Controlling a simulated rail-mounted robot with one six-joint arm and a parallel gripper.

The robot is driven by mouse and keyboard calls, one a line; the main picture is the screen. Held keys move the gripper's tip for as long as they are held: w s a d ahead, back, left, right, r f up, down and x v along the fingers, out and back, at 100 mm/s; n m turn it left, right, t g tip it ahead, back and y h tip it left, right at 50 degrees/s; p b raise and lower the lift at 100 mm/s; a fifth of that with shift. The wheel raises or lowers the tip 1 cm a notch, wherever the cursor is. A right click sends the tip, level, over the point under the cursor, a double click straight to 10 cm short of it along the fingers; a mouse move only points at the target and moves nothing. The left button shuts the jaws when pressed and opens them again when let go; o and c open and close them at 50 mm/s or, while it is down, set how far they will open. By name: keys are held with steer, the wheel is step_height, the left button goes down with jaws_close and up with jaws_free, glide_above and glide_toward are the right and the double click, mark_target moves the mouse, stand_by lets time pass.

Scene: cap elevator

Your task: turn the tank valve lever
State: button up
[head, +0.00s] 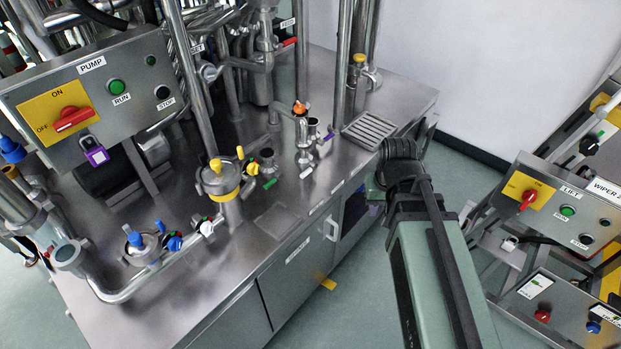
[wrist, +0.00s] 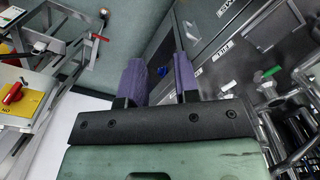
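Several small valve levers stand on the steel skid; I cannot tell which is the tank valve lever. Around the yellow-banded tank (head: 220,182) are a green lever (head: 270,184) and a white lever (head: 207,228). A red lever (head: 289,42) is at the FEED pipe behind, and a purple-tipped lever (head: 328,136) is by the drain grate. In the wrist view a green lever (wrist: 268,74) and a white lever (wrist: 228,86) show at right, apart from my gripper. My gripper (wrist: 157,72) has two purple fingers, spread and empty. In the head view my arm mostly hides it.
The pump panel (head: 95,90) stands at the left of the skid. The lift panel (head: 560,205) is at right. Cabinet doors (head: 300,255) form the skid's front. Upright pipes (head: 190,75) rise among the valves. Green floor is open between skid and panels.

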steer(key=w+a+f+t+y+b, duration=0.1)
steer(key=w+a+f+b, duration=0.4)
steer(key=w+f, duration=0.4)
steer(key=m+t+y+b, duration=0.1)
steer(key=m+t+y, duration=0.25)
steer(key=m, duration=0.45)
glide_toward(308, 172)
steer(key=shift+y, duration=0.35)
steer(key=b+x, duration=0.9)
steer(key=shift+d+f, duration=0.15)
steer(key=shift+d, duration=0.1)
jaws_close()
